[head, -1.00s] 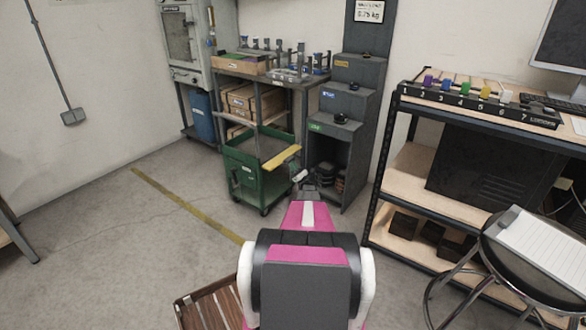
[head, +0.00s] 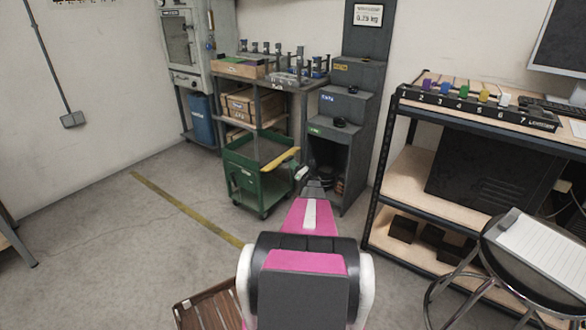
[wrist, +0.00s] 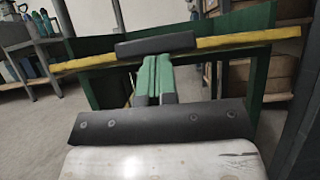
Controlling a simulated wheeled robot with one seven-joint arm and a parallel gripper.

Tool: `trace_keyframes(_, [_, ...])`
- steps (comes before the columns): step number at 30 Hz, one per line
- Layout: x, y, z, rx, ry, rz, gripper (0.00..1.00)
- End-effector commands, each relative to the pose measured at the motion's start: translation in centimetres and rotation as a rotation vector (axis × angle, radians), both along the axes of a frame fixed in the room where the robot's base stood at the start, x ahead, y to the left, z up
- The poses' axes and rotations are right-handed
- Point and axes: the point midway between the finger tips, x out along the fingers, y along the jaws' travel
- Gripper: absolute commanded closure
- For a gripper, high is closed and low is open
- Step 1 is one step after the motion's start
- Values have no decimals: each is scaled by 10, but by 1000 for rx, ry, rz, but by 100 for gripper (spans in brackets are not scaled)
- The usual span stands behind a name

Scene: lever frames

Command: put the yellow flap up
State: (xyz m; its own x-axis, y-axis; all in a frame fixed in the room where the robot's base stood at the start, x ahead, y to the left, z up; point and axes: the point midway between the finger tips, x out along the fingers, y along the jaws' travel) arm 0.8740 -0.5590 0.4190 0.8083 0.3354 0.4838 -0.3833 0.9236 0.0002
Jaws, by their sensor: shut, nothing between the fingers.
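The yellow flap (head: 284,159) lies along the upper right edge of the green cart (head: 247,186). In the wrist view the flap (wrist: 245,39) shows as a thin yellow strip, nearly edge-on, running across the picture. A dark bar (wrist: 155,45) sits across its middle; I cannot tell whether it belongs to the flap. My gripper (head: 301,174) is beside the flap, on its right. Its green fingers (wrist: 156,78) are together and empty, and their tips are at the dark bar. I cannot tell whether they touch the flap.
A dark stepped stand (head: 343,130) is close to the right of my gripper. A workbench (head: 285,82) with boxes below stands behind the cart. A shelf rack (head: 410,175) and a stool (head: 535,260) are on the right. The floor left of the cart is clear.

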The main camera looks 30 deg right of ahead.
Motion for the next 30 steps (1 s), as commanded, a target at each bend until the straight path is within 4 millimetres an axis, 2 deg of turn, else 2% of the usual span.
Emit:
trace_keyframes(11, [4,4,39,-125,291,-1,100])
trace_keyframes(24, [29,13,75,-284,677,-3,100])
trace_keyframes(30, [41,17,85,-343,825,-3,100])
